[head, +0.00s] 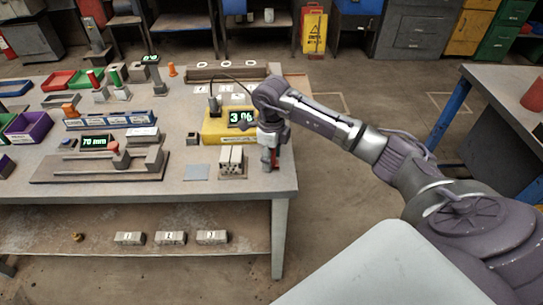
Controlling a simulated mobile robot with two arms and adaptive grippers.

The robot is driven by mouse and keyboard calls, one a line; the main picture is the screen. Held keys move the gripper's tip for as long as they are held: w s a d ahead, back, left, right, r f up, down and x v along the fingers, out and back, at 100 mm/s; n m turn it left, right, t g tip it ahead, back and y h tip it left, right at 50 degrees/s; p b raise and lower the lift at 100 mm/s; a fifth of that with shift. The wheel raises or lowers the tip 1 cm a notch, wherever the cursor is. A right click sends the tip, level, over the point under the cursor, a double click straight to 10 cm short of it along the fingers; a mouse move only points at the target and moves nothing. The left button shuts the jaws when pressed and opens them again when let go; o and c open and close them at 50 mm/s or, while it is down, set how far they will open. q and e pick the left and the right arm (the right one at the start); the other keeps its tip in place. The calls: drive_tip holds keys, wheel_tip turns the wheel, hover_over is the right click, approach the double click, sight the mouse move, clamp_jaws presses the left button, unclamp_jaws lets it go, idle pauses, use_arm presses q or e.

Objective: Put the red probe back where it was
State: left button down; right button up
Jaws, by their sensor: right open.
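My right gripper (269,148) is open and points down at the right edge of the workbench (215,190). A small upright red piece (275,157), perhaps the red probe, shows at its fingertips; the fingers partly hide it, and I cannot tell whether they touch it. A yellow meter (214,131) with a display reading "3 %" stands just left of the gripper. A dark cable runs from a dark upright piece (214,104) toward my arm, where its end is hidden. A pale hollow brick (231,158) stands in front of the meter. My left gripper is not in view.
A gauge reading "70 mm" (96,141) sits by a grey slide fixture (105,167) at left. Red-topped (93,79) and green-topped (115,77) stands are farther back. A flat blue-grey plate (196,172) lies near the front edge. Numbered blocks (170,238) rest on the lower shelf.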

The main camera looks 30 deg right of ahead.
drive_tip(key=shift+r, duration=0.3)
wheel_tip(320, 180, up, 10)
drive_tip(key=shift+r+b, duration=0.25)
drive_tip(key=shift+b, duration=0.75)
drive_tip(key=shift+r, duration=0.6)
